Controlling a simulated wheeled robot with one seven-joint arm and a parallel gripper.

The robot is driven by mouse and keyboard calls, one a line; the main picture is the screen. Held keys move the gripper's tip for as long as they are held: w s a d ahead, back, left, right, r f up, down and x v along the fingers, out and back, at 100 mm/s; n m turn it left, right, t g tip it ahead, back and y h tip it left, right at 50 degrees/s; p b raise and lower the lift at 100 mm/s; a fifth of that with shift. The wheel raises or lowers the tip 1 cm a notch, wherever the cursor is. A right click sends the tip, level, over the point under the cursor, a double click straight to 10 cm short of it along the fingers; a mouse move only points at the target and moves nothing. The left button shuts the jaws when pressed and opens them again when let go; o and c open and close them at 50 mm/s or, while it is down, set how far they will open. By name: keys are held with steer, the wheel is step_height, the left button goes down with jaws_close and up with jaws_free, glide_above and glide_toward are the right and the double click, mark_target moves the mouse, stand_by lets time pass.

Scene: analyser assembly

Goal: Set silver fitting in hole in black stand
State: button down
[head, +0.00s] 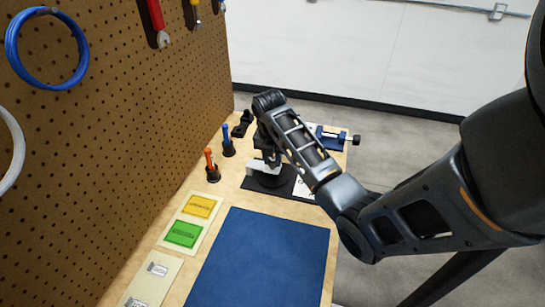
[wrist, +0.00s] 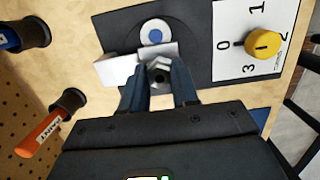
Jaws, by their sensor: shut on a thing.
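My gripper (wrist: 159,82) is shut on the silver fitting (wrist: 160,64), a small faceted piece with a dark round opening, held between the two blue-grey fingertips. The black stand (wrist: 110,28) lies just beyond the fitting in the wrist view. It carries a round pale ring with a blue centre (wrist: 154,33). A white block (wrist: 115,70) is left of the fitting, over the stand's edge. In the head view the stand's black base (head: 262,182) shows beneath my gripper (head: 265,150). The fitting is hard to make out there, and I cannot tell whether it touches the stand.
A white dial plate with a yellow knob (wrist: 263,43) is right of the stand. An orange-handled tool (head: 209,160) and a blue-handled tool (head: 226,135) stand in holders at left. A blue mat (head: 262,262) lies clear in front. The pegboard (head: 120,130) bounds the left.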

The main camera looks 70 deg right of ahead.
steer(key=shift+f, duration=0.4)
stand_by(1.3)
steer(key=c, duration=0.8)
jaws_free()
steer(key=shift+o, duration=0.5)
steer(key=o, duration=0.5)
steer(key=shift+r, duration=3.55)
